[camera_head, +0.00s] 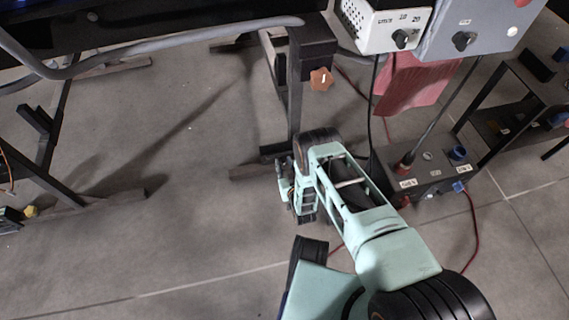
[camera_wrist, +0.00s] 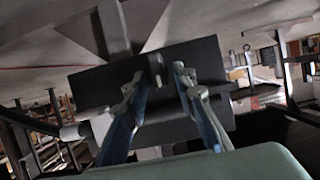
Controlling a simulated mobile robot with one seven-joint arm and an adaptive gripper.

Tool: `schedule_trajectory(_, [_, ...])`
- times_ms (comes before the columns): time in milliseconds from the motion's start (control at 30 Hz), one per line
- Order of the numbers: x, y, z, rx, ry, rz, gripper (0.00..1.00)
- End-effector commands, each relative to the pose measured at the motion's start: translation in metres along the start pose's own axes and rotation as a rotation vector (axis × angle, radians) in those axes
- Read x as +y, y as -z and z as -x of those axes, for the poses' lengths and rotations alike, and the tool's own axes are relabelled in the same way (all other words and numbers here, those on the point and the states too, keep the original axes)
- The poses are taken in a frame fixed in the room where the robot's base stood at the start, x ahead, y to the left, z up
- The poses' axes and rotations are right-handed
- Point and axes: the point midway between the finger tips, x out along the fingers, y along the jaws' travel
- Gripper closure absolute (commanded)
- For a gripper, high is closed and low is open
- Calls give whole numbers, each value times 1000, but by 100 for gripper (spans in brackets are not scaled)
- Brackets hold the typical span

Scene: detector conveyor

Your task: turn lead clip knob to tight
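Several knobs are in the head view, and I cannot read which one is the lead clip knob. A brown star-shaped knob (camera_head: 320,79) with a pale mark sits on a dark upright post. A black knob (camera_head: 402,38) is on the white box, and another black knob (camera_head: 463,41) is on the grey box. My gripper (camera_head: 298,203) is low over the floor, in front of the post and apart from these knobs. In the wrist view my gripper (camera_wrist: 160,80) has its two fingers spread with a gap. A dark block (camera_wrist: 205,58) lies beyond the fingertips.
A dark floor box (camera_head: 435,178) with red and blue fittings stands right of my arm. Cables run to it. A red panel (camera_head: 408,82) hangs behind the cables. A black rack (camera_head: 525,110) is at right. The floor at left centre is mostly free.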

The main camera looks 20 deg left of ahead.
Motion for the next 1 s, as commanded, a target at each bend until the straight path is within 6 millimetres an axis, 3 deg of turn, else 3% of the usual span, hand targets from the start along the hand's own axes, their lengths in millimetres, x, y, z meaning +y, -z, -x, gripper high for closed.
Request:
schedule_trajectory(200, [0,0,0,0,0,0,100])
schedule_trajectory(633, [2,0,0,0,17,-48,100])
schedule_trajectory(1000, [8,-2,0,-1,116,-296,100])
